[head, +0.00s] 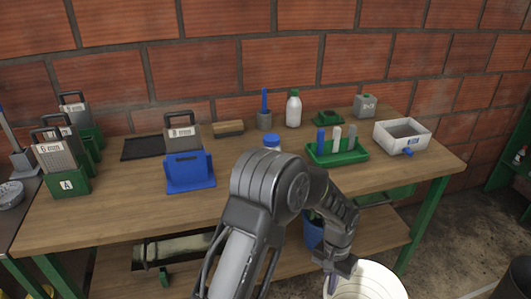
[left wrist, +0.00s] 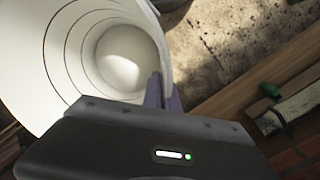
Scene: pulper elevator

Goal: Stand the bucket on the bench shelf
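A white bucket (head: 372,283) shows at the bottom of the head view, in front of the bench's right part. In the left wrist view the ribbed inside of the bucket (left wrist: 75,60) faces the camera. My left gripper (head: 335,285) is at the bucket's left rim. In the left wrist view its fingers (left wrist: 163,92) lie on either side of the bucket wall, closed on the rim. The lower wooden bench shelf (head: 385,237) lies behind the bucket, partly hidden by my left arm. My right gripper is not in view.
A blue container (head: 313,236) stands under the bench, partly behind my arm. A long beige item (head: 175,248) lies at the shelf's left. The shelf's right part looks clear. A green leg (head: 425,222) bounds it. The bench top (head: 115,210) holds tools and boxes.

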